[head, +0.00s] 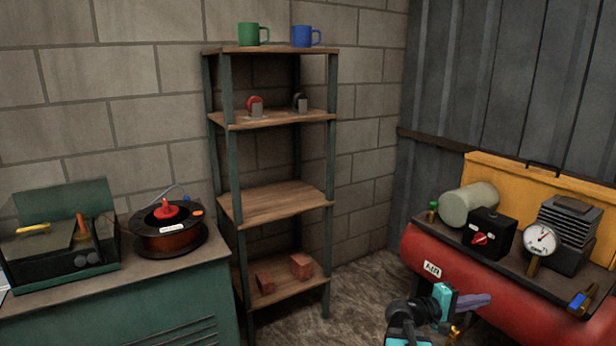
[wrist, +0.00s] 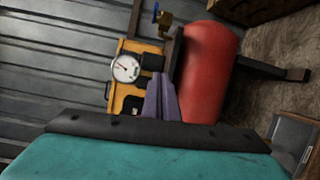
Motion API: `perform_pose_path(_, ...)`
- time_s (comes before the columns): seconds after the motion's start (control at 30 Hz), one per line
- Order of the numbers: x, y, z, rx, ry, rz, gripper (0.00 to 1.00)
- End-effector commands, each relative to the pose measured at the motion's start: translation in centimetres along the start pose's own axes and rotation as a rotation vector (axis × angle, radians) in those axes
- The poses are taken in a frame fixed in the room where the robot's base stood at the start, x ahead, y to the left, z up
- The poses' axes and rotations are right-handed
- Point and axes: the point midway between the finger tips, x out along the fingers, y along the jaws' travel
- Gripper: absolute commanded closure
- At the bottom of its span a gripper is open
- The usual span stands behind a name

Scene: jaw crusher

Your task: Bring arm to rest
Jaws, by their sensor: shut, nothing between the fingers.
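My gripper (head: 476,300) shows at the bottom right of the head view, on my teal and black arm. Its purple-grey fingers are together, point to the right and hold nothing. They are in front of the red air compressor tank (head: 435,270). In the wrist view my gripper (wrist: 160,80) points up the picture, its fingers shut. The red tank (wrist: 207,70) is just right of the fingers there, and a round white gauge (wrist: 125,68) is to their left. I cannot tell the exact gap to the tank.
A shelf rack (head: 272,203) stands in the middle with a green mug (head: 248,35) and a blue mug (head: 301,37) on top. A green cabinet (head: 150,310) on the left bears a toolbox (head: 60,255) and a cable reel (head: 167,235). Bare floor (head: 355,285) lies between rack and compressor.

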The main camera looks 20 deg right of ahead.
Motion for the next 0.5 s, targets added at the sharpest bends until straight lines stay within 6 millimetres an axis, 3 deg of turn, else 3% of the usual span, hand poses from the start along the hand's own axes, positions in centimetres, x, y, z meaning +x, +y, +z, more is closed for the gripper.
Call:
perform_pose_path(0.23,-6.2,-5.7,-2.8,-0.080,0.094,-0.121,1.00)
perform_pose_path(0.5,-12.9,-14.0,-2.8,-0.160,0.150,-0.311,1.00)
